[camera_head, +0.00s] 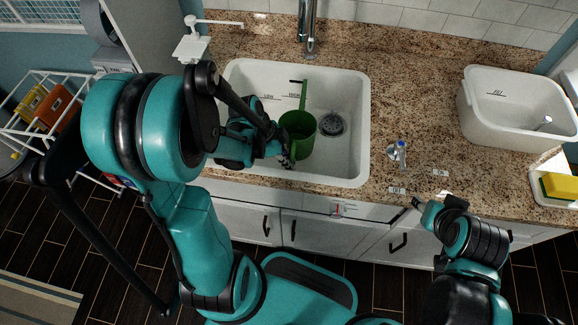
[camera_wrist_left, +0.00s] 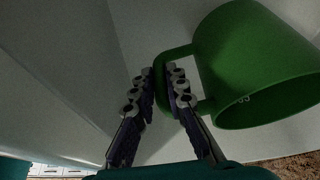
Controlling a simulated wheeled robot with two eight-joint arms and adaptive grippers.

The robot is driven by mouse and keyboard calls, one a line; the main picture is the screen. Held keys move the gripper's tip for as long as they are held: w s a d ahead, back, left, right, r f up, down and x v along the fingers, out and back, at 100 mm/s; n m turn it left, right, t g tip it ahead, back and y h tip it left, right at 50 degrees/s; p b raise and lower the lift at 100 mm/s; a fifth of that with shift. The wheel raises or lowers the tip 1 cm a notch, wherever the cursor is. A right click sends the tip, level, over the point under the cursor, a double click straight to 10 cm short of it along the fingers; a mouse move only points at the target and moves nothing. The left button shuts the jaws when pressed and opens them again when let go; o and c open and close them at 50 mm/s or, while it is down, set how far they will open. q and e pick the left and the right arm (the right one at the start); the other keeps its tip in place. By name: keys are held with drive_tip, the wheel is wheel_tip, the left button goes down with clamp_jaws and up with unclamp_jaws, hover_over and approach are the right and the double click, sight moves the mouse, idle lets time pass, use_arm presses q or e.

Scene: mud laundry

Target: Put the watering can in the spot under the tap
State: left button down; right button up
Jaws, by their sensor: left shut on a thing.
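The green watering can (camera_head: 299,128) is inside the white sink (camera_head: 345,95), left of the drain, with its long spout pointing toward the back. The tap (camera_head: 309,40) stands behind the sink, above its back edge. My left gripper (camera_head: 287,160) reaches into the sink at the can's near side. In the left wrist view, my left gripper (camera_wrist_left: 166,88) is shut on the handle of the watering can (camera_wrist_left: 250,55). Whether the can touches the sink floor is hard to tell. My right gripper (camera_head: 425,206) is over the counter's front edge, away from the can; its fingers are unclear.
A drain (camera_head: 332,124) lies right of the can. A white tub (camera_head: 515,110) and a yellow sponge (camera_head: 560,186) are on the right counter. A white stand (camera_head: 192,45) is at the back left.

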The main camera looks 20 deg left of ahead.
use_arm(q)
wheel_tip(320, 180, down, 3)
drive_tip(key=shift+f+b, duration=0.15)
drive_tip(key=shift+b, duration=0.6)
drive_tip(key=c, duration=1.5)
unclamp_jaws()
drive_tip(key=shift+c, duration=0.2)
drive_tip(key=p+v, duration=0.5)
drive_tip(key=v, duration=0.6)
drive_tip(key=s+d+r+n+t+y, duration=0.4)
drive_tip(key=d+r+n+t, duration=0.1)
drive_tip(key=r+n, duration=0.6)
drive_tip(key=shift+d+r+n, duration=0.2)
drive_tip(key=shift+d+n, duration=0.25)
drive_tip(key=shift+n, duration=0.55)
